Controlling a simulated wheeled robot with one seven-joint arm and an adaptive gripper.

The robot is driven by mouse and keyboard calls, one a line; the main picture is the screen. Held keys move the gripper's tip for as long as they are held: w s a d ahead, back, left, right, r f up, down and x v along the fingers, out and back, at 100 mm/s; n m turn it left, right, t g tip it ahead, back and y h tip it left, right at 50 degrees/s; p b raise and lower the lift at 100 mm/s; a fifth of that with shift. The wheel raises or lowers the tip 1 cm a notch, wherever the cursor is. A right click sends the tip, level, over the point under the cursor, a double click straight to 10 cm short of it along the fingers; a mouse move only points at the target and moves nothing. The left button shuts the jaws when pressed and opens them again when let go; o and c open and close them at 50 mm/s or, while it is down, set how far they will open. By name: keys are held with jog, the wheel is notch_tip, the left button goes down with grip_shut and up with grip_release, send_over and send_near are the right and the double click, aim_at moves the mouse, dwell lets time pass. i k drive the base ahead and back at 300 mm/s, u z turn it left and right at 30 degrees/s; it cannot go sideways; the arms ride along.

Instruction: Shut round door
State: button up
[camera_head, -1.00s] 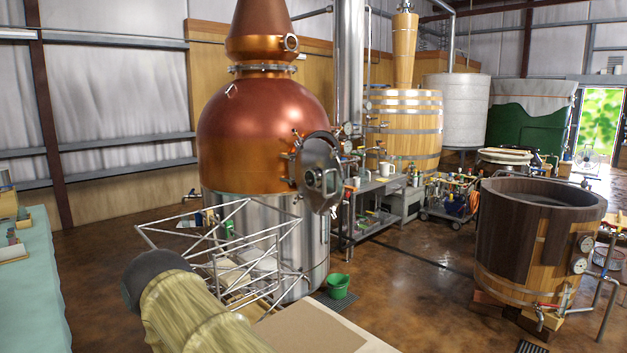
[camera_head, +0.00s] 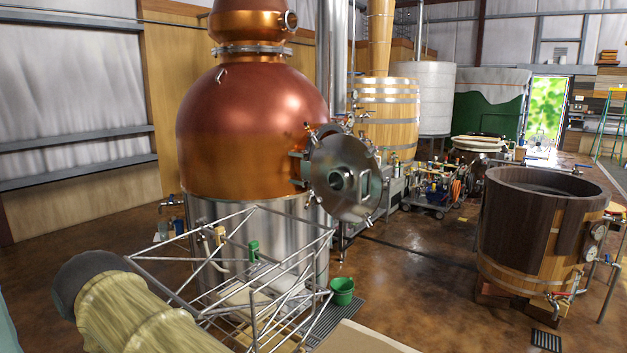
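The round steel door (camera_head: 346,178) stands open, swung out from the right side of the copper still (camera_head: 245,135). It hangs by a hinge at its left edge (camera_head: 303,168), with several clamp handles around its rim and a round port in its middle. The opening it covers is hidden from this side. My gripper is not visible in this view.
A pale metal lattice frame (camera_head: 215,290) stands low before the still, beside a ribbed yellowish cylinder with a dark end. A green bucket (camera_head: 342,290) sits on the floor below the door. A wooden vat (camera_head: 535,240) stands at right, with open floor between.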

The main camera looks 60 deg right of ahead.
aim_at(345, 175)
jog(key=i, duration=0.35)
jog(key=z, duration=2.25)
jog(key=i, duration=0.5)
jog(key=k, duration=1)
jog(key=u, duration=0.7)
jog(key=i, duration=0.7)
jog(key=z, duration=0.25)
